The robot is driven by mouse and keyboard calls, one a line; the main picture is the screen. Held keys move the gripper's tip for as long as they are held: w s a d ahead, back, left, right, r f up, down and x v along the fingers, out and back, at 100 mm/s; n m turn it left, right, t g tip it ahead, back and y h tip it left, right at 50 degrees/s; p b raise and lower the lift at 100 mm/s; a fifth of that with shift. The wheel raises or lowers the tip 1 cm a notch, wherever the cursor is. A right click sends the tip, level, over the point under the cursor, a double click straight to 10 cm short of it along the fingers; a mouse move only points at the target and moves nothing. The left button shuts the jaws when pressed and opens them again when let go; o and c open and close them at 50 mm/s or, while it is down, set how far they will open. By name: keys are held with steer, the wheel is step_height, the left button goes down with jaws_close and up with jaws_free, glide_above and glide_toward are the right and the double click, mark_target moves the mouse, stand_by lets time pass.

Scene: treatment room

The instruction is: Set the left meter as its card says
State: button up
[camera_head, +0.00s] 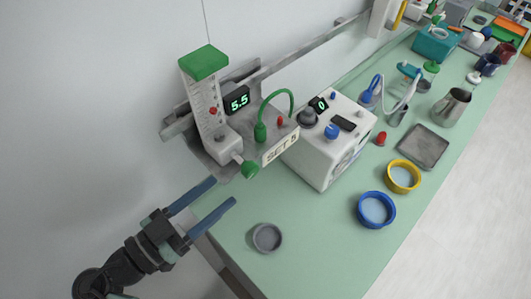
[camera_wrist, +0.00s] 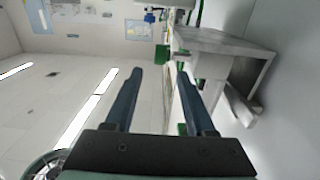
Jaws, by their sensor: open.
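The left meter (camera_head: 205,105) is a white upright flowmeter with a green top and a red ball in its scaled tube. A small black display (camera_head: 238,101) beside it reads 5.5. A green knob (camera_head: 250,169) sticks out at its lower front. The card (camera_head: 281,146) below reads SET 5. My gripper (camera_head: 226,191) is open and empty, its two blue fingers to the lower left of the knob and apart from it. In the wrist view my gripper (camera_wrist: 165,78) points toward a grey bracket and green parts; which green part is the knob I cannot tell.
A white box device (camera_head: 330,145) with a display reading 0 stands right of the meter. A green hose (camera_head: 276,97) arches beside it. A grey cup (camera_head: 267,237), a blue bowl (camera_head: 376,210) and a yellow bowl (camera_head: 402,176) stand on the green counter (camera_head: 320,250). The wall is close behind.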

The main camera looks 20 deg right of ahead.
mark_target(245, 171)
steer(key=p+x, duration=0.5)
steer(key=x, duration=0.5)
steer(key=shift+w+d+r, duration=0.15)
steer(key=shift+d+r, duration=0.05)
steer(key=shift+d, duration=0.1)
steer(key=shift+w+d+f, duration=0.15)
steer(key=shift+w+d, duration=0.1)
steer(key=shift+d, duration=0.35)
steer(key=shift+f, duration=0.1)
jaws_close()
